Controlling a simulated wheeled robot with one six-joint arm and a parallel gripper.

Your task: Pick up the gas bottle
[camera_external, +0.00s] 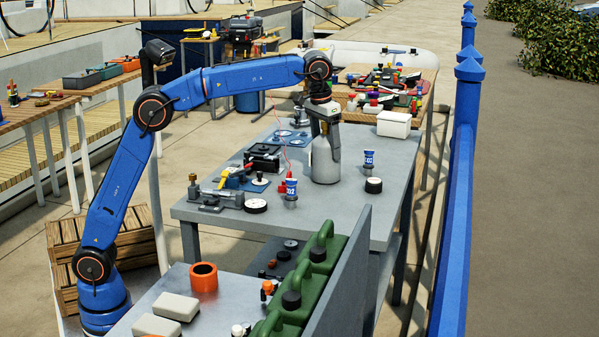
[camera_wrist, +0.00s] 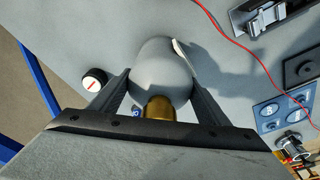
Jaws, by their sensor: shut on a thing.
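The gas bottle (camera_external: 325,160) is a grey cylinder with a rounded shoulder, standing upright on the grey table (camera_external: 225,215). My gripper (camera_external: 324,122) is above it, pointing down, with its fingers around the bottle's upper part. In the wrist view the bottle's grey body (camera_wrist: 160,68) and brass-coloured neck (camera_wrist: 160,108) show between the two fingers (camera_wrist: 158,98), which are shut on it. The bottle's base appears to be on or very near the tabletop; I cannot tell if there is a gap.
Close to the bottle stand a blue-and-white CO2 cup (camera_external: 368,158), a second such cup (camera_external: 291,188) and a black-topped disc (camera_external: 373,186). A red cable (camera_wrist: 235,38) runs beside the bottle. A white box (camera_external: 394,124) stands behind right. Green canisters (camera_external: 318,262) stand in front.

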